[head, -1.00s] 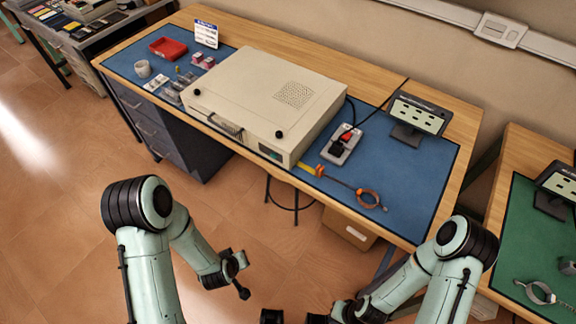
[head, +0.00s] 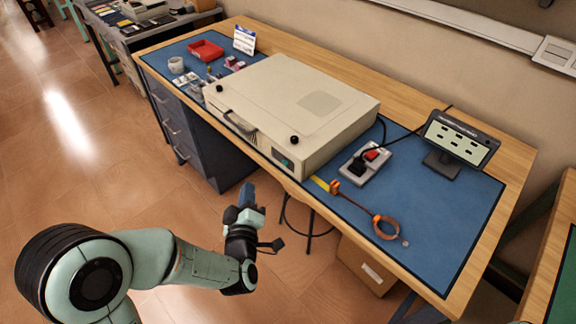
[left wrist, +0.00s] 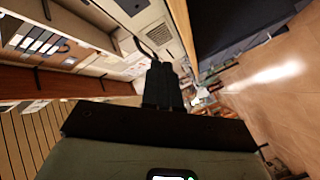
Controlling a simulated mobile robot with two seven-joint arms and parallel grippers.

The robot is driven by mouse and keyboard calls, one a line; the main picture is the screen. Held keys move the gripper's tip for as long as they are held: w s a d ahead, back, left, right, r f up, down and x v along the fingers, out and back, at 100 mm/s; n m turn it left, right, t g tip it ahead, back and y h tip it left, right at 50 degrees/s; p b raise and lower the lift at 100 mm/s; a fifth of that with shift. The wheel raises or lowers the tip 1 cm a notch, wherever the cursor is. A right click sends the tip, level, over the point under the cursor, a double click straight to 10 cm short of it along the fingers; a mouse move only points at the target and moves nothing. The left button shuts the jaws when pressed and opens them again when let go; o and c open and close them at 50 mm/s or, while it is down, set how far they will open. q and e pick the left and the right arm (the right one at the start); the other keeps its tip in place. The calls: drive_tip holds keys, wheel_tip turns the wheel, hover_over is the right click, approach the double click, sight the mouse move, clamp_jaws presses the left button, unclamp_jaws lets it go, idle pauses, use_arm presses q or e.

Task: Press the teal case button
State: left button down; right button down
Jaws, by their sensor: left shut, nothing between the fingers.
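A beige case (head: 310,105) lies flat on the blue mat of the workbench. A small teal button (head: 283,160) shows on a dark panel at the right end of its front face. My left gripper (head: 247,192) is in front of the bench, apart from the case and to the left of the button. Its fingers are shut and empty. The left wrist view shows the shut fingers (left wrist: 163,82) pointing towards the case (left wrist: 143,18); I cannot make out the button there. My right gripper is not in view.
A grey box with a red switch (head: 364,164), an orange-handled tool (head: 385,227) and a display on a stand (head: 456,141) are right of the case. A red tray (head: 206,50) is at the back left. Floor in front is open.

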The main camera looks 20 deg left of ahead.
use_arm(q)
approach(278, 156)
drive_tip(key=w+a, duration=0.1)
drive_tip(key=a, duration=0.2)
drive_tip(key=shift+w+d+f, duration=0.2)
drive_tip(key=shift+w+d, duration=0.3)
drive_tip(key=shift+w, duration=0.35)
idle(1.6)
drive_tip(key=shift+w+d, duration=0.2)
drive_tip(key=shift+w, duration=0.2)
drive_tip(key=shift+w+d, duration=0.15)
drive_tip(key=shift+w, duration=0.2)
idle(0.6)
drive_tip(key=shift+s, duration=0.15)
drive_tip(key=shift+s+a, duration=0.35)
drive_tip(key=shift+s, duration=0.3)
